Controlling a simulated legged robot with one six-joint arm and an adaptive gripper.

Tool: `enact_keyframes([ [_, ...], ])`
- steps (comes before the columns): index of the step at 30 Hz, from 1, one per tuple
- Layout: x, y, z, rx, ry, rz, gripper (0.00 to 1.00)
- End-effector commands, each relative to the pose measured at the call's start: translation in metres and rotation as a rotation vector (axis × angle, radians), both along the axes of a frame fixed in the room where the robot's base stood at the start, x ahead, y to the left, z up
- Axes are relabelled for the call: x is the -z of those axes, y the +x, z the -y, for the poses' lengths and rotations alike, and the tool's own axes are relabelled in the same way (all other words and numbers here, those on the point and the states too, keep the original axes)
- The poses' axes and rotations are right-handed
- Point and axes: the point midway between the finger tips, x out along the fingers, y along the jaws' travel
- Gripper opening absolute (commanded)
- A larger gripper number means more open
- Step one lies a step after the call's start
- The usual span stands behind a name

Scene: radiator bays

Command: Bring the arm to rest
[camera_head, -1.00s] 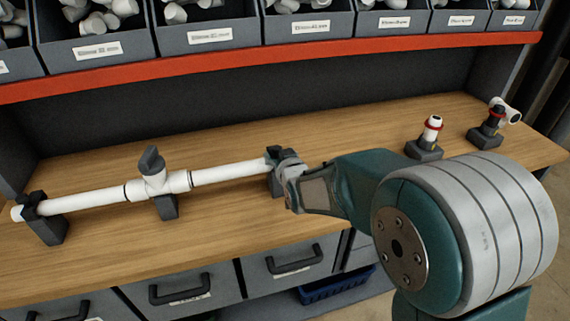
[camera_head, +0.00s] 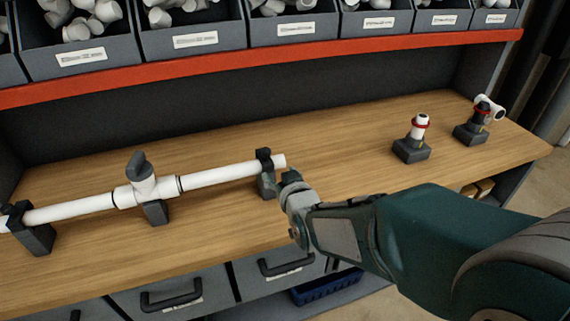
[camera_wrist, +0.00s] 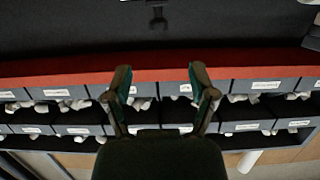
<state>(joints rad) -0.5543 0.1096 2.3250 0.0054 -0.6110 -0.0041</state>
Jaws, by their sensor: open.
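In the head view my arm (camera_head: 420,235) reaches in from the lower right. Its end lies in front of the bench, just right of and below the right end of the white pipe. The fingers are hard to make out there. In the wrist view my gripper (camera_wrist: 160,72) is open, with its two fingers wide apart and nothing between them. The wrist view is upside down and faces the red shelf edge (camera_wrist: 230,66) and the bins.
The white pipe (camera_head: 215,176) with a grey-handled valve (camera_head: 141,179) lies in dark clamps on the wooden bench (camera_head: 340,140). Two dark stands (camera_head: 411,148) (camera_head: 470,134) hold fittings at the right. Drawers (camera_head: 275,272) and a blue crate (camera_head: 328,286) are below.

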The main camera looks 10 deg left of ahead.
Motion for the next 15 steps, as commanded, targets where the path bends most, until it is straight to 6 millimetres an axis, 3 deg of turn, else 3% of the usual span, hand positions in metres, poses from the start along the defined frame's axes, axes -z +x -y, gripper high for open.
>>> enact_keyframes([
  [4,-0.001,0.0,0.002,0.003,-0.001,-0.002,0.73],
  [7,-0.007,0.0,0.017,0.028,-0.015,-0.027,0.73],
  [11,-0.02,-0.007,0.065,0.105,-0.063,-0.117,0.73],
  [15,-0.031,-0.03,0.123,0.199,-0.119,-0.248,0.73],
])
